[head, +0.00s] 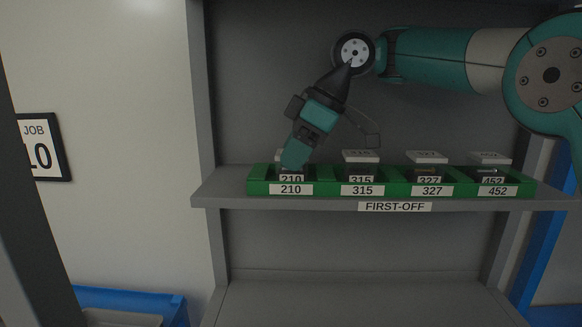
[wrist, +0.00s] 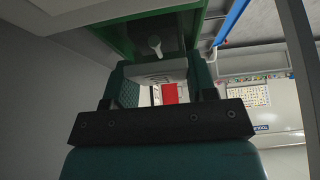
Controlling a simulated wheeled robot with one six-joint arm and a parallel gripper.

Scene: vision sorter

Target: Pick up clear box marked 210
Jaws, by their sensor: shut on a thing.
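The clear box marked 210 (head: 291,179) stands in the leftmost compartment of the green tray (head: 254,187), above the tray's 210 label. My gripper (head: 294,160) reaches down to it from above and covers much of its upper part. In the wrist view my gripper's two fingers (wrist: 162,82) are on either side of the box's pale lid (wrist: 160,70), shut on it. A pale bolt-like part (wrist: 155,45) shows beyond the lid. I cannot tell whether the box is clear of the tray floor.
Boxes marked 315 (head: 360,157), 327 (head: 427,158) and 452 (head: 490,158) stand to the right in the same tray. The tray is on a grey shelf (head: 300,202) labelled FIRST-OFF, with side walls. A JOB sign (head: 40,148) hangs at left.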

